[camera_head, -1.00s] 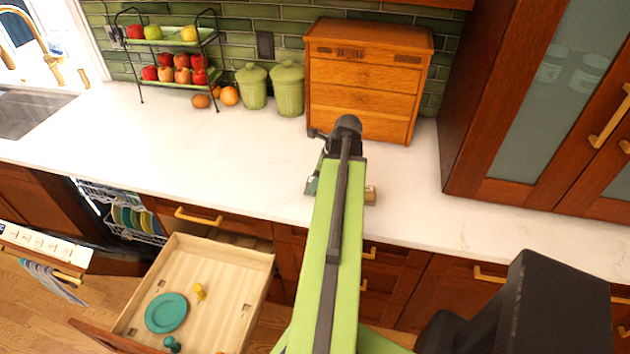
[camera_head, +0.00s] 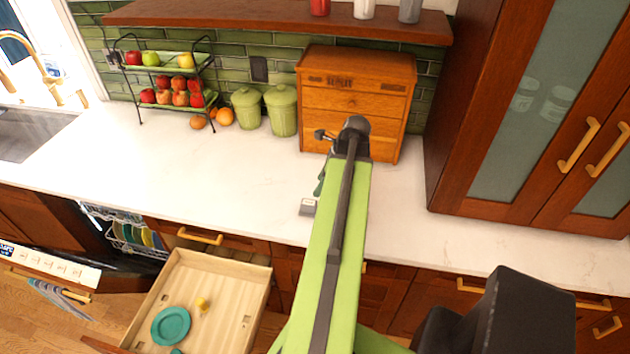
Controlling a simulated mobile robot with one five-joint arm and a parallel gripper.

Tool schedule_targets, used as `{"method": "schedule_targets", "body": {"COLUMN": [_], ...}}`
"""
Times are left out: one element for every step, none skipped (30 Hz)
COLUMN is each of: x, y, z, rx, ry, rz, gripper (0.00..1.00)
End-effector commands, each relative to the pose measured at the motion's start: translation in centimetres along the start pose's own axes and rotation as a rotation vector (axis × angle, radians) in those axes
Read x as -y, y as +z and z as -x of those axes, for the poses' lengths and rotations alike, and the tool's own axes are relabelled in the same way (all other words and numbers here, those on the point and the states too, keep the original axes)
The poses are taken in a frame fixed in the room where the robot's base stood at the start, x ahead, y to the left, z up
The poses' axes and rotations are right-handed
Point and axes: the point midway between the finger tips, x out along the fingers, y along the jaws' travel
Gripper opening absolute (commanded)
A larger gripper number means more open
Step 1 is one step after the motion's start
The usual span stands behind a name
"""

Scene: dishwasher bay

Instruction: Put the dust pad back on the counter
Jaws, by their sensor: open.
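A small grey block with a pale top (camera_head: 308,207), which may be the dust pad, rests at the front edge of the white counter (camera_head: 230,190), just left of my arm. Its identity is not certain at this size. My gripper (camera_head: 321,184) is mostly hidden behind my own green arm. Only a dark green part of it shows, over the counter just above the block and apart from it in the picture. The gripper is open. I cannot see anything between its fingers.
An open drawer (camera_head: 250,307) below holds a teal plate (camera_head: 171,326) and a yellow item (camera_head: 202,304). A wooden chest (camera_head: 390,105), green canisters (camera_head: 283,112) and a fruit rack (camera_head: 163,69) stand at the back. The left counter is clear. An open dishwasher (camera_head: 130,238) is at left.

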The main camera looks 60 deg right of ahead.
Motion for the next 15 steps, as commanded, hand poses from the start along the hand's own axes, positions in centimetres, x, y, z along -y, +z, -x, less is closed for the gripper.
{"method": "schedule_targets", "body": {"x": [0.0, 0.0, 0.0, 0.0, 0.0, 0.0, 0.0, 0.0, 0.0, 0.0, 0.0, -0.1, -0.3, -0.6, -1.2], "y": [0.1, 0.1, 0.0, 0.0, 0.0, -0.1, -0.1, -0.1, -0.1, -0.1, 0.0, 0.4, 0.9, 1.8, 3.4], "z": [0.9, 1.0, 1.0, 0.9, 0.9, 0.8, 0.8, 0.8, 0.7, 0.7, 0.7, 0.5, 0.3, -0.1, -0.9], "rx": [0.000, 0.000, 0.000, 0.000, 0.000, 0.000, 0.000, 0.000, 0.000, 0.000, 0.000, -0.002, -0.005, -0.010, -0.021], "ry": [0.000, 0.000, 0.000, 0.000, 0.000, 0.000, 0.001, 0.001, 0.000, 0.001, 0.001, 0.004, 0.009, 0.016, 0.031], "rz": [-0.001, -0.001, -0.001, -0.001, 0.000, 0.000, 0.000, 0.000, 0.000, 0.000, 0.002, 0.017, 0.043, 0.081, 0.158], "gripper": [0.56, 0.56, 0.56, 0.56, 0.56, 0.56, 0.56, 0.56, 0.56, 0.56, 0.56, 0.56, 0.56, 0.56, 0.56]}}
